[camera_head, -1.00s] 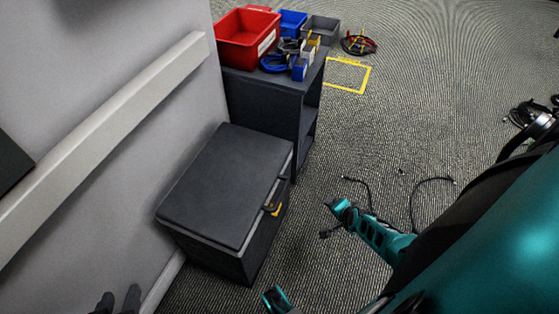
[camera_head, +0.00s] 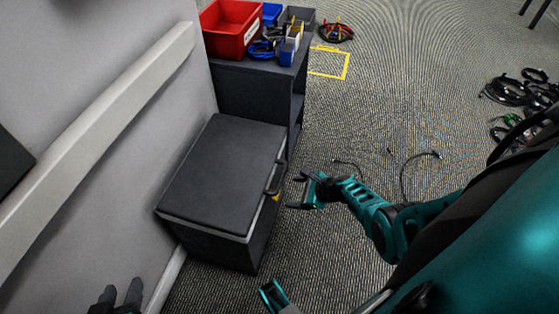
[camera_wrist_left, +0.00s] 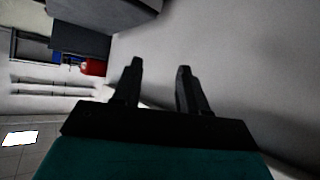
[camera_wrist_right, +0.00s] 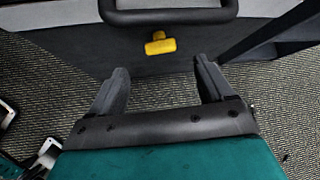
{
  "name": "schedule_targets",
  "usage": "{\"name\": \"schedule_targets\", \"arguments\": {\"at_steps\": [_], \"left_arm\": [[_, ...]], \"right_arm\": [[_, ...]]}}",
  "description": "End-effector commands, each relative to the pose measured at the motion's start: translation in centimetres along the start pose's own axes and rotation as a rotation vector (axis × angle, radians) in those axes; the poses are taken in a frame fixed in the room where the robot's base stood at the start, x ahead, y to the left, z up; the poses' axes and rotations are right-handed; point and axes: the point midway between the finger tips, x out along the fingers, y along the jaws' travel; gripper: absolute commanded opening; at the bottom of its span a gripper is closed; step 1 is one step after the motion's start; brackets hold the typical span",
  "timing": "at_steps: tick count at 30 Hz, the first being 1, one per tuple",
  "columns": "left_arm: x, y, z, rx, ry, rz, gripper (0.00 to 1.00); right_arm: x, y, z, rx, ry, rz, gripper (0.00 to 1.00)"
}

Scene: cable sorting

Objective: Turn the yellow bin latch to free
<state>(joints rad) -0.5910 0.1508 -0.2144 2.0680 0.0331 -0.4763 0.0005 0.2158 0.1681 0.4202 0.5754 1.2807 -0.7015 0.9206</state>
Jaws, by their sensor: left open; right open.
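The dark grey lidded bin (camera_head: 222,172) stands on the carpet against the wall. Its yellow latch (camera_wrist_right: 160,43) shows on the front face, below the black handle (camera_wrist_right: 168,15), in the right wrist view. In the head view the handle (camera_head: 274,178) is on the bin's right side and a sliver of the latch (camera_head: 277,194) shows. My right gripper (camera_wrist_right: 158,75) is open and empty, facing the latch a short distance away; it also shows in the head view (camera_head: 298,192). My left gripper (camera_head: 122,294) is open and empty at the lower left, near the wall; its fingers fill the left wrist view (camera_wrist_left: 160,70).
A dark shelf unit (camera_head: 256,95) stands behind the bin, carrying a red bin (camera_head: 231,28), blue and grey bins and cables. A yellow floor outline (camera_head: 329,63) and loose cables (camera_head: 422,160) lie on the carpet. A cable pile is at far right.

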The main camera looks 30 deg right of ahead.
Motion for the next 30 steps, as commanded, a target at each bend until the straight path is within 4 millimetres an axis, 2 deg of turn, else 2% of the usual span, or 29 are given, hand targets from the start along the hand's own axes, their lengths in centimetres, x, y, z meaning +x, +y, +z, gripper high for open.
{"name": "schedule_targets", "arguments": {"at_steps": [1, 6, 15, 21, 30], "left_arm": [[0.8, 0.0, 1.2, 0.0, -0.001, 0.0, 0.43], [1.9, 0.2, 3.1, -0.002, -0.019, 0.009, 0.43], [2.9, 1.3, 2.9, -0.013, -0.004, 0.037, 0.43], [3.1, 1.6, 2.7, -0.011, -0.002, 0.048, 0.43], [3.1, 1.6, 2.4, -0.01, 0.004, 0.047, 0.43]], "right_arm": [[1.5, 0.1, -0.4, -0.001, -0.002, 0.001, 0.81], [4.3, 0.1, -0.4, -0.002, -0.001, 0.001, 0.81], [7.8, 0.1, -0.3, -0.003, 0.002, 0.001, 0.81], [8.7, 0.1, -0.2, -0.002, 0.002, 0.0, 0.81], [8.7, 0.1, -0.1, -0.002, 0.002, 0.001, 0.81]]}}
